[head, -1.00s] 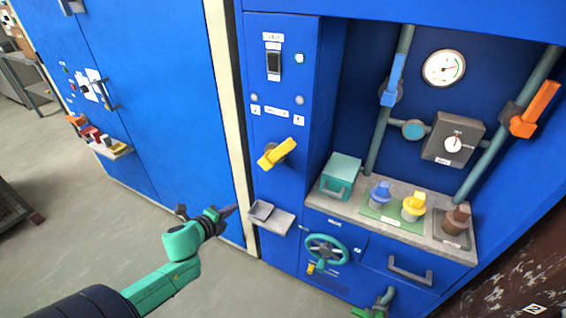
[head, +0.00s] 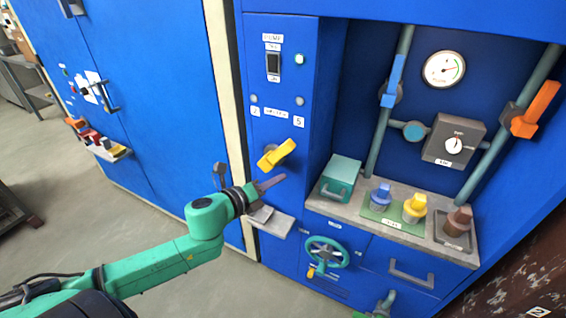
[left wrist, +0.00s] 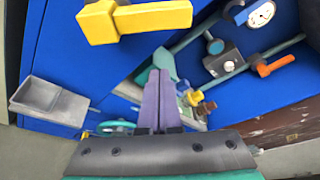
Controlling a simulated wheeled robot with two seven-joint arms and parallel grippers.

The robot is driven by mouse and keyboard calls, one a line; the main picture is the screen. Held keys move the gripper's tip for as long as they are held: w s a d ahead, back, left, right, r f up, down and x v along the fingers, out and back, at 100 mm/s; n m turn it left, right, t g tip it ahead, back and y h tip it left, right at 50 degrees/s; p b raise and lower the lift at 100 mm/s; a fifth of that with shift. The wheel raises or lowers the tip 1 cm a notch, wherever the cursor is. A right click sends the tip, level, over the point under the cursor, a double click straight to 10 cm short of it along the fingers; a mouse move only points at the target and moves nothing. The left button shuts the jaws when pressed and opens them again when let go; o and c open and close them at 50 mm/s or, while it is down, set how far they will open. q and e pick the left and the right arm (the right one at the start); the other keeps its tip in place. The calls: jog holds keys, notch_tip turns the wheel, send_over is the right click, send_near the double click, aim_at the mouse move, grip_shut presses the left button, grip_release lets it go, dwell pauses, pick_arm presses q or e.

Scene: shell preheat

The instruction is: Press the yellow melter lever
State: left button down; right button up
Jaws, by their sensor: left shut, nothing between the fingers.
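The yellow lever (head: 277,154) sits on the front of the blue cabinet's narrow left column in the head view, tilted up to the right. It also shows large at the top of the left wrist view (left wrist: 135,19). My left gripper (head: 272,182) is just below the lever, apart from it. Its two purple fingers (left wrist: 160,100) are together with nothing between them. My right gripper is not in view.
A small grey tray (head: 270,221) juts from the column below the lever, close to my left gripper. A counter to the right holds a teal box (head: 341,178) and several coloured knobs. A green handwheel (head: 326,253) is below.

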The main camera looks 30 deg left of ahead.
aim_at(276, 156)
pick_arm(q)
jog(key=w+a+r+p, duration=0.1)
jog(key=w+p, duration=0.1)
jog(key=w, duration=0.4)
jog(key=shift+a+p, duration=0.2)
jog(key=shift+p, duration=0.1)
jog(key=shift+w, duration=0.2)
jog(key=shift+r, duration=0.1)
